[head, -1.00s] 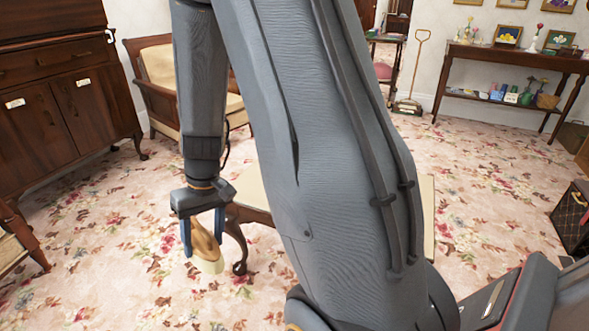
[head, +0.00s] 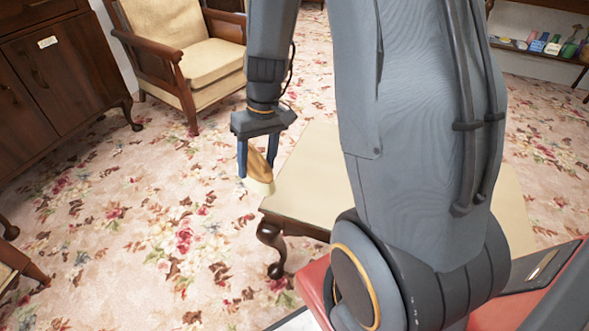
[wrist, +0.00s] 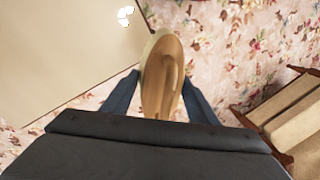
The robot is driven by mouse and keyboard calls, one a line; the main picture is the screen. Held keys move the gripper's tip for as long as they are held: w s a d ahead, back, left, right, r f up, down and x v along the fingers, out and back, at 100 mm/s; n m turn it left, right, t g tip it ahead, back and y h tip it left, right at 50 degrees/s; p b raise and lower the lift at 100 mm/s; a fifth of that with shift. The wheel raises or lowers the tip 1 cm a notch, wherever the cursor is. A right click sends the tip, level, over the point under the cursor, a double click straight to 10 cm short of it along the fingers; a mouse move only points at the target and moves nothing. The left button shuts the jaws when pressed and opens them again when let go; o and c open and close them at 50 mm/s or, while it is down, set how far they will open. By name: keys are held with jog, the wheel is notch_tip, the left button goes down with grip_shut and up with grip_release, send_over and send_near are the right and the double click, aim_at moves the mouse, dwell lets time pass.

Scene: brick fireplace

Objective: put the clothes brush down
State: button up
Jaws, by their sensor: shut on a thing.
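My gripper (head: 257,160) is shut on the clothes brush (head: 258,172), which has a brown wooden back and pale bristles. My arm hides part of the table.
A small white object (wrist: 126,16) lies on the tabletop near its edge. A cream-cushioned armchair (head: 205,62) stands behind, and a dark wooden cabinet (head: 55,85) at left. Floral carpet (head: 150,220) lies open left of the table. Most of the visible tabletop is bare.

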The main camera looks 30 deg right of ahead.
jog(key=d+n+h, duration=0.1)
jog(key=d+n, duration=0.5)
jog(key=d, duration=0.7)
jog(key=shift+n+g, duration=0.3)
jog(key=shift+g, duration=0.1)
jog(key=f, duration=0.3)
jog(key=s+d+f+b, duration=0.1)
jog(key=f, duration=0.1)
jog(key=shift+f, duration=0.15)
jog(key=shift+a+f+b, duration=0.1)
jog(key=shift+f+b, duration=0.4)
jog(key=shift+f, duration=1.55)
jog(key=shift+f, duration=0.1)
jog(key=o, duration=1.1)
